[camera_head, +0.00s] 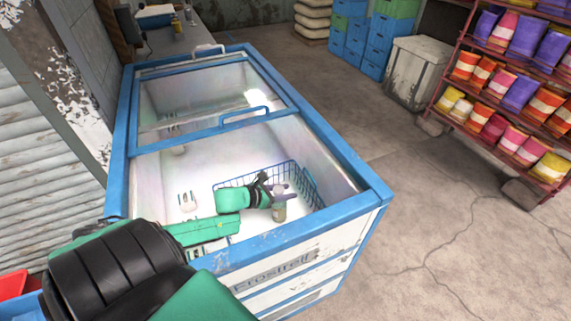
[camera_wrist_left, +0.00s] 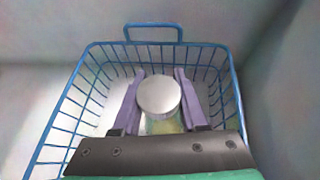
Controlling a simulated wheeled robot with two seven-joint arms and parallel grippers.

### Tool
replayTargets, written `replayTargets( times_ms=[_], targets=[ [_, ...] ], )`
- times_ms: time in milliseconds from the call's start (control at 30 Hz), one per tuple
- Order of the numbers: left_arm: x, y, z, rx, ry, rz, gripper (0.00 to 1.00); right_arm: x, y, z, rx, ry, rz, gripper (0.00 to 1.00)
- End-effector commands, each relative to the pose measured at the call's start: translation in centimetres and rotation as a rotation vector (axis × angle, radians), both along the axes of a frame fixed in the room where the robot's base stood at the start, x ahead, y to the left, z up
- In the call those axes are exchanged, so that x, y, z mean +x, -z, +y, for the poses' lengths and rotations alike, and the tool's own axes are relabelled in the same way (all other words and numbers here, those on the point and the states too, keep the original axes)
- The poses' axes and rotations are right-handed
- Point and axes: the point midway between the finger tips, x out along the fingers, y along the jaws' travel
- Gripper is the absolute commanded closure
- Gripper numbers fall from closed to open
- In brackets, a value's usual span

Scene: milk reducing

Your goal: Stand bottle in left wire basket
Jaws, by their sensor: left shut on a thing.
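A blue wire basket (camera_head: 312,186) sits inside the open part of the chest freezer in the head view. It also fills the left wrist view (camera_wrist_left: 84,92). My left gripper (camera_head: 276,190) reaches down into the freezer over the basket. In the left wrist view its purple fingers (camera_wrist_left: 158,100) are shut on a bottle with a round pale cap (camera_wrist_left: 157,95). The bottle (camera_head: 279,212) looks upright, within the basket's outline. Whether its base touches the basket floor cannot be told. My right gripper is not in view.
The freezer (camera_head: 374,193) has a blue rim around the basket. A glass lid (camera_head: 190,92) covers its far part. A small white item (camera_head: 187,202) is on the freezer's left inside. Shelves of colourful bags (camera_head: 505,90) stand right, with clear floor between.

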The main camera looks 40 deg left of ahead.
Motion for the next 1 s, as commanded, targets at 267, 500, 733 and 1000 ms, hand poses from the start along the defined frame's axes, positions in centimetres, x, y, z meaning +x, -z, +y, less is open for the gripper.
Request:
replayTargets(
  times_ms=[267, 500, 733, 1000],
  targets=[
    [0.1, 0.2, 0.0, -0.001, 0.001, -0.003, 1.0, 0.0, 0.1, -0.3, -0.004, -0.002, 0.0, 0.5],
    [0.0, 0.3, 0.0, 0.001, 0.0, 0.0, 0.27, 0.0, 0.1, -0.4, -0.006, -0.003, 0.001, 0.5],
    [-0.1, 0.0, 0.0, 0.001, 0.0, 0.0, 0.27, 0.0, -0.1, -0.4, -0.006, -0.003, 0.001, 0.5],
    [-3.1, -1.6, 1.0, 0.0, 0.0, 0.004, 0.27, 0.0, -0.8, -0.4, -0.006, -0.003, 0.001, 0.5]
  ],
)
